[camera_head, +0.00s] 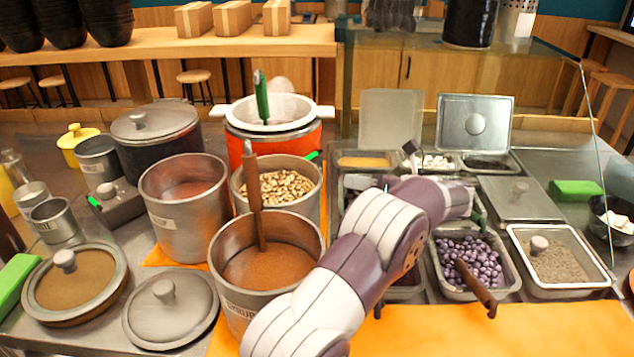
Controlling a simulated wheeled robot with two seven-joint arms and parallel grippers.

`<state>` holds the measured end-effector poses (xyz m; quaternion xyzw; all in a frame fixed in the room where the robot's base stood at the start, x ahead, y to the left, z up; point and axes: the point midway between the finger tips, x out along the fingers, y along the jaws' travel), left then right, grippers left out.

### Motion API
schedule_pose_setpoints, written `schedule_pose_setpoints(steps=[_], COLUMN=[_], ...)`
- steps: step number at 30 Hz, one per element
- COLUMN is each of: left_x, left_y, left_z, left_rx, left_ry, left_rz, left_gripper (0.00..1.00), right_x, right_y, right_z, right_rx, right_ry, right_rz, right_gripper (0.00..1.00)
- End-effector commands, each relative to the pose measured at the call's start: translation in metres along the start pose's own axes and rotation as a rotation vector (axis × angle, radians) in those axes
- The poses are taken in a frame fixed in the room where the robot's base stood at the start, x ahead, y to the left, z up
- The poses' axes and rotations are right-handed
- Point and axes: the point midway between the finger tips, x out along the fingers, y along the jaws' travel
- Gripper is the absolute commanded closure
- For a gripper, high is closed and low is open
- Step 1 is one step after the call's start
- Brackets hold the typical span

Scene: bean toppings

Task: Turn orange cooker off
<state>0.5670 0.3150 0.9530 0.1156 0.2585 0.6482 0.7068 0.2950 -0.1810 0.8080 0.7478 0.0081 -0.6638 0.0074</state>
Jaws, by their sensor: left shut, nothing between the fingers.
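The orange cooker (234,146) stands at the back of the counter, with a white pot (240,112) with two handles set in it. A green handle sticks up from the pot. A small bright green switch (312,155) shows at the cooker's right front, just above the rim of the bean pot. My left arm comes in from the bottom middle and bends over the topping trays. My left gripper (355,182) is shut and empty, to the right of and a little below the green switch, apart from it. It is partly hidden behind my arm. My right gripper is out of view.
A steel pot of beans (240,187) stands in front of the orange cooker. A brown-filled pot (220,262) with a wooden-handled ladle is nearer. A dark cooker (130,150) with its own green switch (93,202) stands left. Topping trays (470,290) fill the right.

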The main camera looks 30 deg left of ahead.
Motion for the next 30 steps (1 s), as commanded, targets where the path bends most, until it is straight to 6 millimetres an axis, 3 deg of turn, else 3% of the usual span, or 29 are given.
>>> schedule_pose_setpoints(steps=[5, 11, 13, 18, 30], left_x=[0.008, 0.039, 0.050, 0.064, 0.067], left_y=[0.002, 0.003, -0.001, 0.000, 0.001], left_z=[0.004, 0.012, 0.008, 0.014, 0.016], left_rx=[0.000, 0.000, -0.002, -0.002, -0.001], left_ry=[0.005, 0.005, 0.006, 0.004, 0.003], left_rz=[0.007, 0.007, 0.006, 0.005, 0.004], left_gripper=[1.00, 1.00, 1.00, 1.00, 1.00], right_x=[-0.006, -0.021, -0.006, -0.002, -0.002], right_y=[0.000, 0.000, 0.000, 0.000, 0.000], right_z=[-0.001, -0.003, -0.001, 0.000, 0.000], right_rx=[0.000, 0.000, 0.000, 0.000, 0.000], right_ry=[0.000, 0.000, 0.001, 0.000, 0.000], right_rz=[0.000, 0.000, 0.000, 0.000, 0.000], right_gripper=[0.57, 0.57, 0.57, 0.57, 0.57])
